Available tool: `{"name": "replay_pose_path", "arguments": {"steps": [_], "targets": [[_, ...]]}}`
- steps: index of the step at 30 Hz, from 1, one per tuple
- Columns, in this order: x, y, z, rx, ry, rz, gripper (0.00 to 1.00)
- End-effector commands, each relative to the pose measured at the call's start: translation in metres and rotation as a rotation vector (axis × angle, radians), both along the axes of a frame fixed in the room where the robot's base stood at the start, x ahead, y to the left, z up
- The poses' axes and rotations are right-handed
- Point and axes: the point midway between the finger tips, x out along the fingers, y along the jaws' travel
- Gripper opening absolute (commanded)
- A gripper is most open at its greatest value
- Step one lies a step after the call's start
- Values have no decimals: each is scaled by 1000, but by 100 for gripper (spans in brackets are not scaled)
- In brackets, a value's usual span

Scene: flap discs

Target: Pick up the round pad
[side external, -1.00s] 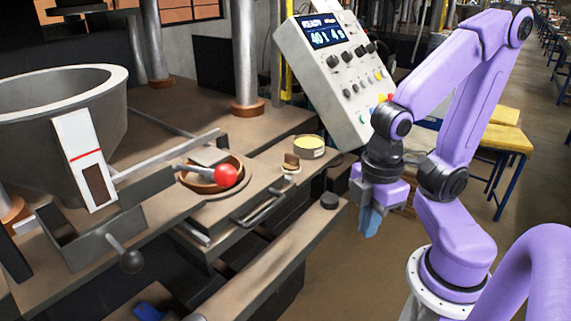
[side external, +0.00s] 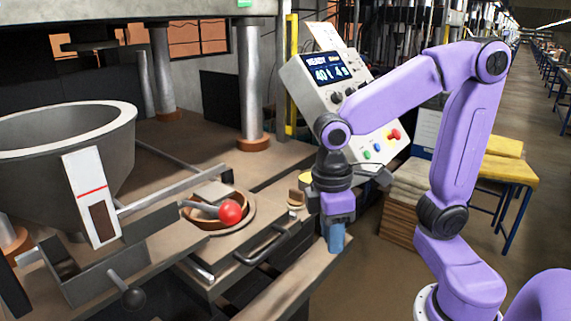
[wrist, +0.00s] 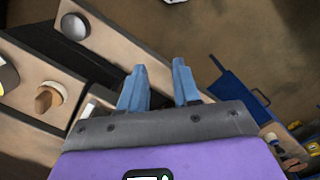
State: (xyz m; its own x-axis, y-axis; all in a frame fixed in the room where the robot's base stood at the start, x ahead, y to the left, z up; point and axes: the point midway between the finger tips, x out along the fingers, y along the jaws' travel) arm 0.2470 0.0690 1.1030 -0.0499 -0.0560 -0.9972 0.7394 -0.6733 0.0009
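A small round pad with a brown knob on a pale base, the likeliest match for the task's round pad, stands on the bench ledge just left of my gripper in the side view (side external: 295,199).
A yellow-topped tin (side external: 305,178) is partly hidden behind my wrist. A wooden bowl with a red ball (side external: 230,212) and metal handle lies left. A control box (side external: 335,75) stands behind my arm.

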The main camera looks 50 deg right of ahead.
Motion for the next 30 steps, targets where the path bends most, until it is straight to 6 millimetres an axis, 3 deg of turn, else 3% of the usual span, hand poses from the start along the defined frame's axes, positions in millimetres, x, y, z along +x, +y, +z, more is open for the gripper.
{"name": "replay_pose_path", "arguments": {"steps": [1, 8, 18, 24, 30], "targets": [[17, 0, 4, -13, 12, -50, 32], [86, -14, 23, -67, 78, -262, 32], [173, -70, 42, -119, 194, -567, 32], [198, -102, 47, -129, 246, -684, 32], [204, -113, 48, -131, 262, -720, 32]]}}
